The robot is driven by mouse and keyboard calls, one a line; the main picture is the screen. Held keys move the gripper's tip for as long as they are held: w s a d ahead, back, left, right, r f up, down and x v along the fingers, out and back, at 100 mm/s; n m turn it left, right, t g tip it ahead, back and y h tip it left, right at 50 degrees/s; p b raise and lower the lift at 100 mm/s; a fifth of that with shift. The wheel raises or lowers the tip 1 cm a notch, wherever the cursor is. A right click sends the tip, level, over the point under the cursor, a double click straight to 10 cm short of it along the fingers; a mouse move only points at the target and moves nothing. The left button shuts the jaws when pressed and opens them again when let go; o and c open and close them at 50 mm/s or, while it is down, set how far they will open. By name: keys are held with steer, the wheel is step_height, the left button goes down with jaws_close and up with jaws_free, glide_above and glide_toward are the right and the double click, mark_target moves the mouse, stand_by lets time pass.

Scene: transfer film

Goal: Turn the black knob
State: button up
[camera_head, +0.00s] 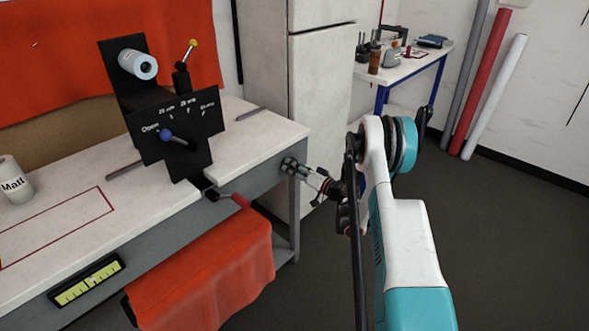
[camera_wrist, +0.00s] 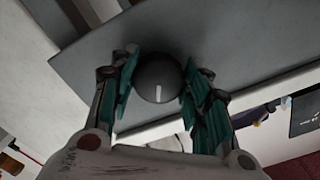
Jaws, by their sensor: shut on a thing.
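The black knob (camera_wrist: 158,78) is round with a short white mark on its face. In the wrist view it sits between the two fingers of my gripper (camera_wrist: 157,88), which are shut on it from both sides. The white mark points roughly straight down in that view. The knob is mounted on the grey side panel of the workbench (camera_wrist: 225,45).
A black stand (camera_head: 175,135) with levers and a roll stands on the white bench top (camera_head: 262,135). A red-handled lever (camera_head: 236,200) and an orange cloth (camera_head: 205,275) are at the bench's front. A white cabinet (camera_head: 320,85) stands behind my gripper. The floor at right is clear.

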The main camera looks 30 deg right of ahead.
steer(key=m, duration=0.6)
steer(key=shift+r, duration=0.1)
steer(key=shift+m, duration=0.3)
stand_by(0.3)
steer(key=o, duration=1.1)
steer(key=shift+c, duration=0.2)
steer(key=shift+s, duration=0.1)
steer(key=v, duration=0.7)
steer(key=shift+s, duration=0.15)
